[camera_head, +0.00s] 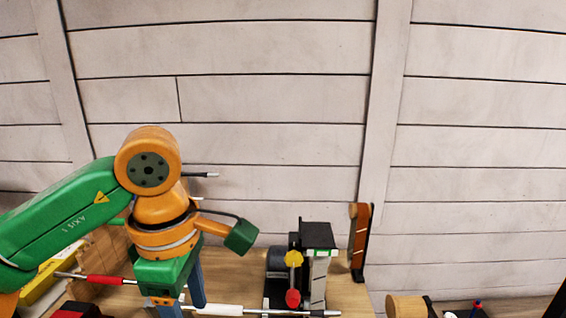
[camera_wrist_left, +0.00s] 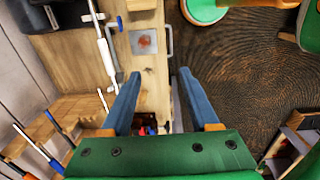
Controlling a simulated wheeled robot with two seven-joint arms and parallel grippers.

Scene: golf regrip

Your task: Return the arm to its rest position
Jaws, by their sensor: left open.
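My left arm comes in from the left in the head view, in green and orange. My left gripper (camera_head: 183,303) points down over the bench, its two blue fingers apart with nothing seen between them. In the left wrist view the gripper (camera_wrist_left: 158,76) is open and empty, beside the bench edge. A golf club with a white grip (camera_head: 220,310) lies on the wooden bench (camera_head: 232,268), close to the fingers in the picture. Another shaft with a red grip (camera_head: 105,281) lies to the left, partly hidden by my arm. My right gripper is not in view.
A dark bench machine (camera_head: 318,236) with yellow and red knobs stands right of the gripper. An orange-brown upright strip (camera_head: 360,240) stands behind it. A wooden round piece (camera_head: 405,306) is at lower right. Several clubs stand in a wooden rack at lower left of the wrist view.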

